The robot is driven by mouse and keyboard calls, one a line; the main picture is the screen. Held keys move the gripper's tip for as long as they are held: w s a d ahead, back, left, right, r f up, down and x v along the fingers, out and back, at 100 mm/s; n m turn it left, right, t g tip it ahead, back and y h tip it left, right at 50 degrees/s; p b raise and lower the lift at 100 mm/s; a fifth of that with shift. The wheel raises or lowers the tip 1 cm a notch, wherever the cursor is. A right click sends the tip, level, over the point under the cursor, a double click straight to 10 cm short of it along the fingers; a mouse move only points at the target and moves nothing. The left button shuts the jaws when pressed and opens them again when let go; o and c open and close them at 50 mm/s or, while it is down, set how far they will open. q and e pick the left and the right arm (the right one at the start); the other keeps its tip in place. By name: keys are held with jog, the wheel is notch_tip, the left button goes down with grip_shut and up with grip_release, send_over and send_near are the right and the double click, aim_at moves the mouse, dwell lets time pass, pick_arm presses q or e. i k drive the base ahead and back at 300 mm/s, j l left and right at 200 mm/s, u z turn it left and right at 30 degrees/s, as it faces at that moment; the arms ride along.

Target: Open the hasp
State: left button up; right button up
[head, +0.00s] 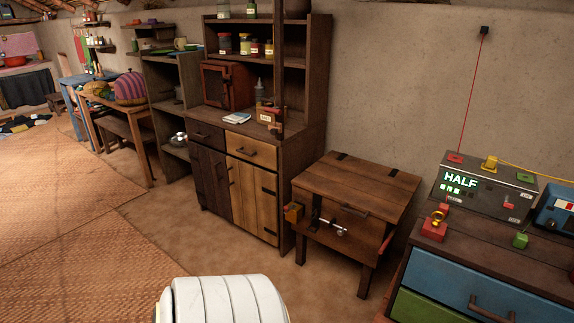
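A low wooden chest (356,188) on legs stands right of centre in the head view, its lid down. A small metal fitting (335,227), which looks like the hasp or a bolt, runs across the upper front of the chest. It is too small to tell whether it is fastened. A dark handle-like bar (350,210) sits just above it. Neither of my grippers is in view. A white rounded part at the bottom edge seems to be part of my own body.
A blue-and-green drawer unit (480,283) stands at right. The floor in front of the cabinet is clear.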

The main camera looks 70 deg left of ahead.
aim_at(317, 199)
jog(key=u, duration=2)
jog(key=i+j, duration=0.1)
jog(key=j+z, duration=0.05)
